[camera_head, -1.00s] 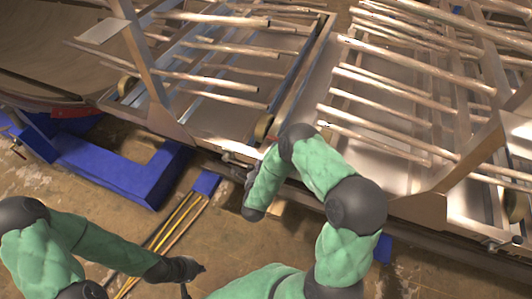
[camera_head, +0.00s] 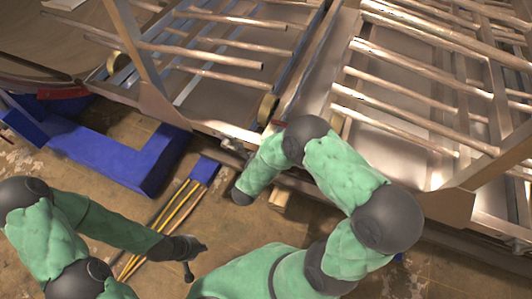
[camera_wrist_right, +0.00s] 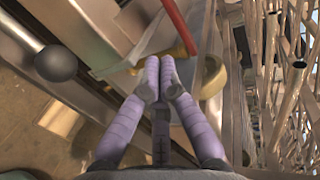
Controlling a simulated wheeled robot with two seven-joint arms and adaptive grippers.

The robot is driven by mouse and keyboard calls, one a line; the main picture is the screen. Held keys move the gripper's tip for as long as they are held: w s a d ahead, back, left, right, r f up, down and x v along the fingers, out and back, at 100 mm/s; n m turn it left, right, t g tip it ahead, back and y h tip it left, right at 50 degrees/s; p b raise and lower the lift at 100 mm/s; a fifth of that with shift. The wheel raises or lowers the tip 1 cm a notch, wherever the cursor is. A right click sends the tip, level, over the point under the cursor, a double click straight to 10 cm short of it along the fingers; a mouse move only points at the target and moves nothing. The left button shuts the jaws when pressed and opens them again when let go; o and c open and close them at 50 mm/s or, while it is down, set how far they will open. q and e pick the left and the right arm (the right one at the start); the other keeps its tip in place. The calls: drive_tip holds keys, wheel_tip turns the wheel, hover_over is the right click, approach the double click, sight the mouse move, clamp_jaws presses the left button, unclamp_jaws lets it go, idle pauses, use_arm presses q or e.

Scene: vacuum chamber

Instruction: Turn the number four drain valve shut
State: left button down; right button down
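A red handle (camera_wrist_right: 179,24), likely the drain valve's, shows in the right wrist view, angled past a brass-coloured part (camera_wrist_right: 178,50). A small red piece (camera_head: 277,123) shows in the head view beside my right arm. No number is readable. My right gripper (camera_wrist_right: 159,68) has its purple fingertips together just below the red handle, with no grip on it visible. In the head view this gripper is hidden or too small to make out. My left gripper (camera_head: 196,259) is low in the head view, fingers spread and empty, away from the frame.
A metal frame with several pale rods (camera_head: 400,70) fills the back. A blue base (camera_head: 120,160) and yellow tubes (camera_head: 172,213) lie at left on the floor. A dark ball (camera_wrist_right: 55,63) sits left of the right gripper. A yellow-rimmed wheel (camera_head: 266,108) is near my arm.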

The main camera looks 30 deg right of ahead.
drive_tip(key=r+b+x, duration=0.1)
drive_tip(key=b+x, duration=0.2)
drive_tip(key=x, duration=0.5)
drive_tip(key=shift+w+d, duration=0.35)
drive_tip(key=shift+s, duration=0.1)
